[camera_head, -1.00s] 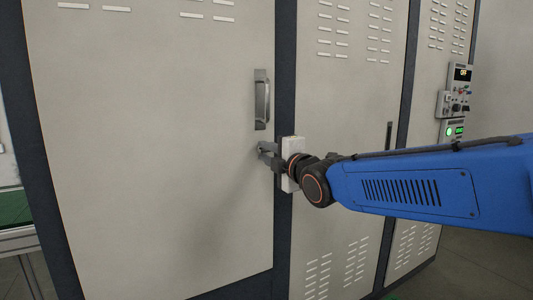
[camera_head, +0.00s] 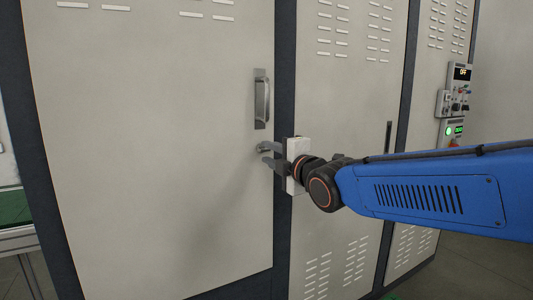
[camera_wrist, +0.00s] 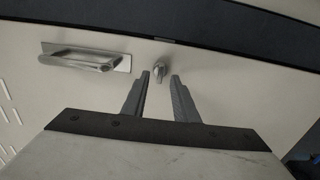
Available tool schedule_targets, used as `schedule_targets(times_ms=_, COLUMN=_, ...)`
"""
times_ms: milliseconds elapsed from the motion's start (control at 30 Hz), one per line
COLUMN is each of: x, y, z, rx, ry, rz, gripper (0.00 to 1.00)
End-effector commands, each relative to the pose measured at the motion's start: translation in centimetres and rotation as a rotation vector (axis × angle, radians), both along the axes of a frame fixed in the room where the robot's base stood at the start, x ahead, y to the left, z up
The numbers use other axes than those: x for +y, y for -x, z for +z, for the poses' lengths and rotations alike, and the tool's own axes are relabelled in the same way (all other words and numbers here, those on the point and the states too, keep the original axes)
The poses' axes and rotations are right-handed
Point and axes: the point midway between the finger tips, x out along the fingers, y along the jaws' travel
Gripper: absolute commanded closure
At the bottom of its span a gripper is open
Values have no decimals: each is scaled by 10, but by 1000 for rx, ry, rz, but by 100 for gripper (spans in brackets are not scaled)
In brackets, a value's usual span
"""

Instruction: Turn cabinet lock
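The cabinet door (camera_head: 150,130) is light grey and closed. A small metal lock knob (camera_wrist: 160,70) sits on the door, below the handle in the head view. My gripper (camera_head: 263,154) is in front of the lock, its two dark fingers apart. In the wrist view my gripper (camera_wrist: 160,76) is open, and the lock shows between and just beyond the fingertips. I cannot tell whether a finger touches it. In the head view the fingers largely hide the lock.
A metal door handle (camera_head: 261,99) is above the lock; it also shows in the wrist view (camera_wrist: 85,60). Vented cabinet panels (camera_head: 345,60) stand to the right. A control box (camera_head: 455,90) with a green light is at the far right.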

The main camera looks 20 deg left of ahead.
Motion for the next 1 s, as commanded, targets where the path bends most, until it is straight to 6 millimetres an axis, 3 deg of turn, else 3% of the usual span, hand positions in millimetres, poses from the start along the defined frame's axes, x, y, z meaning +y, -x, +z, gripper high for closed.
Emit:
schedule_targets(times_ms=700, x=-91, y=77, z=1, rx=-1, ry=-2, rz=-1, gripper=73)
schedule_targets(times_ms=1000, x=-112, y=96, z=-1, rx=1, ry=1, rz=0, gripper=73)
